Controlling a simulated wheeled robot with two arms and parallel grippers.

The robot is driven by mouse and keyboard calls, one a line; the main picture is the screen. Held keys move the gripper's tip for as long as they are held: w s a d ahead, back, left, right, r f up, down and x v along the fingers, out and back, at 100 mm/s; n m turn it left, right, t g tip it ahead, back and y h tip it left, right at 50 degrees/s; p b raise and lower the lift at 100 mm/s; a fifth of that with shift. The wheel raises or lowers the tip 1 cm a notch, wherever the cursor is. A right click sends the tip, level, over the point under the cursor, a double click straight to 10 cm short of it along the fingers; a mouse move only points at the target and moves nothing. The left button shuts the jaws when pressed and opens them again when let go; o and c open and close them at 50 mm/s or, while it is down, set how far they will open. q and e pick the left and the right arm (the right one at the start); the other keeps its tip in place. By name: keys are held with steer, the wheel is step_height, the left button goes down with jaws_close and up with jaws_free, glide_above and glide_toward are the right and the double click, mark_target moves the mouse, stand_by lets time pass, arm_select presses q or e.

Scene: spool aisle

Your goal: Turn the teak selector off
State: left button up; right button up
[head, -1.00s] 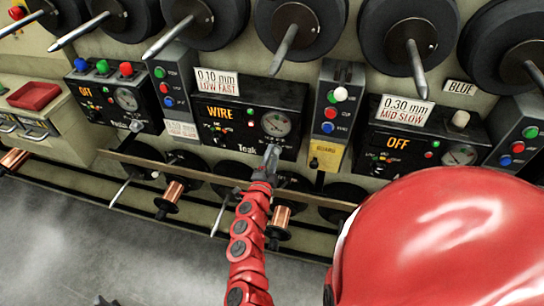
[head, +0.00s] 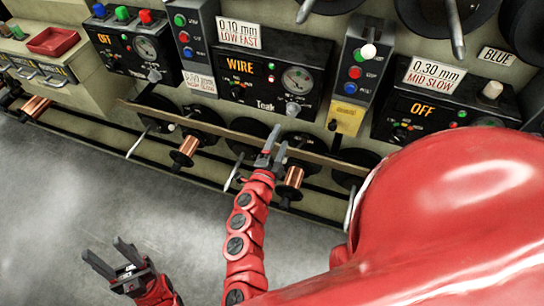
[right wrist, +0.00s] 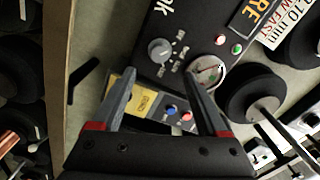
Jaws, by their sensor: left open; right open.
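The Teak control box (head: 240,92) is black, with an amber display reading WIRE, a round gauge and a grey selector knob (head: 293,109) at its lower right. In the right wrist view the knob (right wrist: 160,51) shows just beyond the fingertips, with small printed labels around it; I cannot read its setting there. My right gripper (head: 275,140) is open and empty, below the knob and apart from it. It also shows in the right wrist view (right wrist: 159,78). My left gripper (head: 102,248) is open and empty over the grey floor at lower left.
Similar boxes stand to the left (head: 122,48) and right (head: 400,112), both reading OFF. A button panel with a yellow guard tag (head: 346,118) adjoins the Teak box. A rail (head: 225,132) and several spools run below. Large black reels with spindles hang above.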

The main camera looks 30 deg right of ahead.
steer(key=v, duration=0.6)
steer(key=shift+s+a, duration=0.2)
steer(key=shift+a, duration=0.05)
